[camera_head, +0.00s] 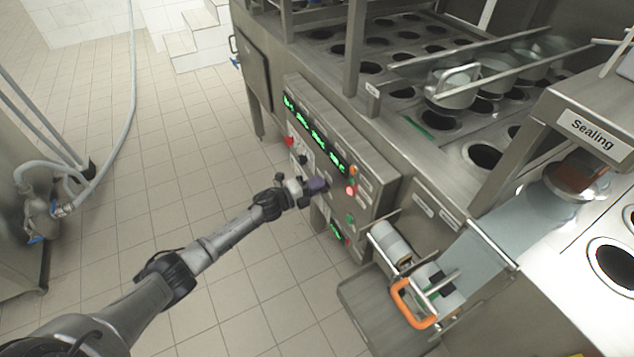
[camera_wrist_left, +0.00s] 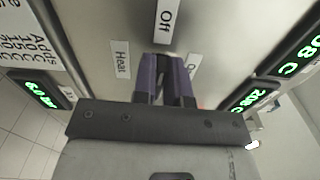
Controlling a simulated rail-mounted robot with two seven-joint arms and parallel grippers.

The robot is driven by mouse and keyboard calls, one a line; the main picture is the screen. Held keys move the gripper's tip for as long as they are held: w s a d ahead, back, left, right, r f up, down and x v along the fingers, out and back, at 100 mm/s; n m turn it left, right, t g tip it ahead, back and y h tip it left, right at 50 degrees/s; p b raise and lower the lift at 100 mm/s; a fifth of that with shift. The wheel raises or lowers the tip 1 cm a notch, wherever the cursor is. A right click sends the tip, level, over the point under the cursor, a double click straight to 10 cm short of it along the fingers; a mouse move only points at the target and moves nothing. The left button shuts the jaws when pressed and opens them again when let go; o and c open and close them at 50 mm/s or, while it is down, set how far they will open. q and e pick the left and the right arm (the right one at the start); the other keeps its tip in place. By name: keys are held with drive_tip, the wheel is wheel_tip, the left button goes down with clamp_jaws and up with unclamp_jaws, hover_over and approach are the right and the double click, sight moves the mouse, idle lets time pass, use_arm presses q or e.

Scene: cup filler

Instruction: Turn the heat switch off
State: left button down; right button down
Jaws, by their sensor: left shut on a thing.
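The machine's control panel (camera_head: 345,165) is a steel box with green number displays, knobs and lights. My left gripper (camera_head: 318,186) reaches it from the left, its purple fingers at the panel face. In the left wrist view the fingers (camera_wrist_left: 164,70) are close together at the spot between the "Heat" label (camera_wrist_left: 121,58) and a partly covered label on the right. The "Off" label (camera_wrist_left: 167,20) is just beyond the fingertips. The gripper is shut on the heat switch, which the fingers mostly hide; its setting cannot be told. My right gripper is not in view.
A red emergency knob (camera_head: 290,142) and a lit red light (camera_head: 350,190) are on the panel. An orange handle (camera_head: 413,304) and film rolls (camera_head: 390,243) stick out at the lower right.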

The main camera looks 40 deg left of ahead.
use_arm(q)
drive_tip(key=shift+n, duration=0.4)
drive_tip(key=c, duration=1.2)
unclamp_jaws()
drive_tip(key=shift+o, duration=0.2)
drive_tip(key=p+v, duration=0.4)
drive_tip(key=v, duration=0.9)
drive_tip(key=shift+s, duration=0.4)
drive_tip(key=shift+a+f, duration=0.1)
drive_tip(key=shift+a, duration=0.05)
